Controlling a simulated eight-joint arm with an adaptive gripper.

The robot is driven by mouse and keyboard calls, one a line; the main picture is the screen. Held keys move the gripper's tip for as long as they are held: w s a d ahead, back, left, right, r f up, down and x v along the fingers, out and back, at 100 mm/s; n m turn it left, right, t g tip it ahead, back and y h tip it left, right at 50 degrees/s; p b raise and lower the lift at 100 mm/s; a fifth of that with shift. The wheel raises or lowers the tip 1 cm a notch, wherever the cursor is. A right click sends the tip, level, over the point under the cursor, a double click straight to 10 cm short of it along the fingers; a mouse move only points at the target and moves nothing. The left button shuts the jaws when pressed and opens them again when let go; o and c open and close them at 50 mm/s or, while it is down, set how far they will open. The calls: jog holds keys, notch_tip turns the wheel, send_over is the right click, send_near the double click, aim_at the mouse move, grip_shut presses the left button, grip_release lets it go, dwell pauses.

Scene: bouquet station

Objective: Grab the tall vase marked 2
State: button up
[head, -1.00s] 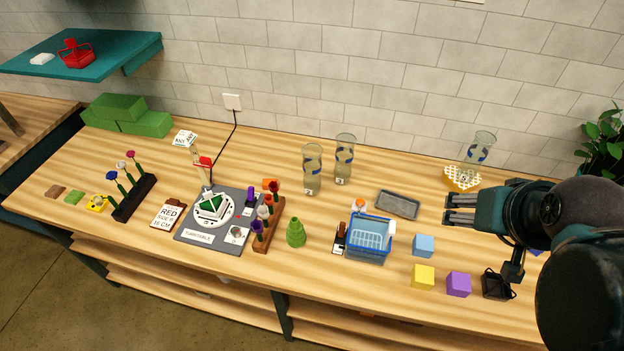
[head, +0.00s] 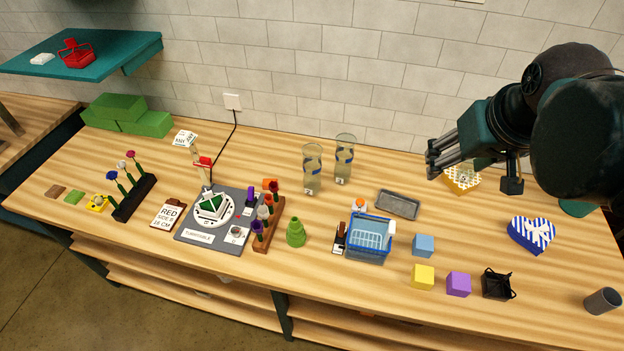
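The front left vase (head: 312,170) has a small tag that looks like 2, though the print is tiny. The vase just behind and to its right (head: 345,158) has a tag that looks like 3. My gripper (head: 432,159) is raised to the right of the two vases, fingers pointing left, apart and seemingly empty.
A grey tray (head: 398,204) and a blue basket (head: 369,252) lie between the vases and the front edge. A yellow lattice basket (head: 461,187) sits below my gripper. The turntable (head: 187,237) and flower racks are at left. The wall runs close behind.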

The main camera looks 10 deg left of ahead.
jog(key=w+a+r+n+g, duration=0.2)
jog(key=w+a+n, duration=0.1)
jog(key=w+a, duration=0.5)
jog(key=n+g, duration=0.4)
jog(key=n, duration=0.2)
send_over(312, 173)
jog(key=w, duration=0.3)
notch_tip(312, 173, down, 7)
jog(key=shift+h, duration=0.3)
jog(key=f, duration=1.5)
jog(key=a+f, duration=0.1)
jog(key=f, duration=0.7)
jog(key=shift+w+f, duration=0.1)
jog(key=shift+w, duration=0.05)
jog(key=shift+f, duration=0.45)
jog(key=shift+f, duration=1.25)
jog(key=shift+f+p, duration=0.1)
jog(key=shift+p, duration=0.2)
jog(key=shift+d+f+p, duration=0.15)
jog(key=shift+f+p, duration=0.2)
jog(key=shift+f, duration=2.15)
